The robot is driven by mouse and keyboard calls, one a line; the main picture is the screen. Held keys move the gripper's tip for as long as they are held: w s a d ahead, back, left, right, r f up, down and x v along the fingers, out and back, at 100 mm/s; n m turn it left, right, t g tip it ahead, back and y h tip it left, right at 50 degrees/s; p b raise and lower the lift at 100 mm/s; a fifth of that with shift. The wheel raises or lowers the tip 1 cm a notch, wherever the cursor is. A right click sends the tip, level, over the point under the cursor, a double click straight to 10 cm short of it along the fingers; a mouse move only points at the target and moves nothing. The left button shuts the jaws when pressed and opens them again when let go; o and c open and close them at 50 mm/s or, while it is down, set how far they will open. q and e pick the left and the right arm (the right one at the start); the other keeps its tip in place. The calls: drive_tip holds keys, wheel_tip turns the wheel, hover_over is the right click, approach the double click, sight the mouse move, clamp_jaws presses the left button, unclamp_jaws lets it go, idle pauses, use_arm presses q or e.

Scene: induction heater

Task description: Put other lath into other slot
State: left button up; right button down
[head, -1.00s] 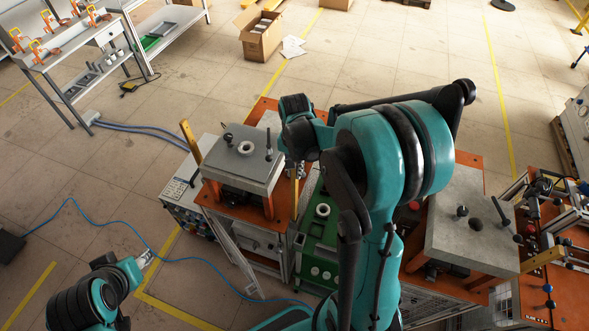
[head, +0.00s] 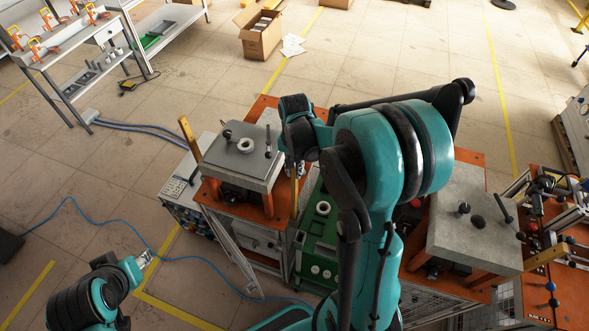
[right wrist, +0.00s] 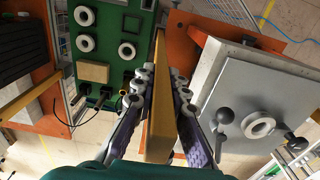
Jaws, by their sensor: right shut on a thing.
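My right gripper (right wrist: 158,80) is shut on a yellow-brown wooden lath (right wrist: 160,110), which runs lengthwise between its fingers in the right wrist view. In the head view this gripper is mostly hidden behind my right arm, by the right edge of the left grey-topped unit. A strip of lath (head: 294,200) shows below it. Another lath (head: 190,139) stands upright at the left side of that unit. My left gripper (head: 146,259) is empty, low at the left over the floor, too small to tell its opening. I cannot make out a slot clearly.
The grey-topped unit (head: 247,172) with knobs is close to the right gripper; its top also shows in the right wrist view (right wrist: 270,85). A green panel (head: 318,240) with white rings lies beside it. Another grey plate (head: 465,235) is at the right. A blue cable (head: 190,258) crosses the floor.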

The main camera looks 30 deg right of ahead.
sight(294, 178)
drive_tip(key=shift+f+b, duration=1.95)
drive_tip(key=shift+f, duration=0.25)
drive_tip(key=c, duration=1.5)
unclamp_jaws()
drive_tip(key=shift+o, duration=0.2)
wheel_tip(294, 178, up, 12)
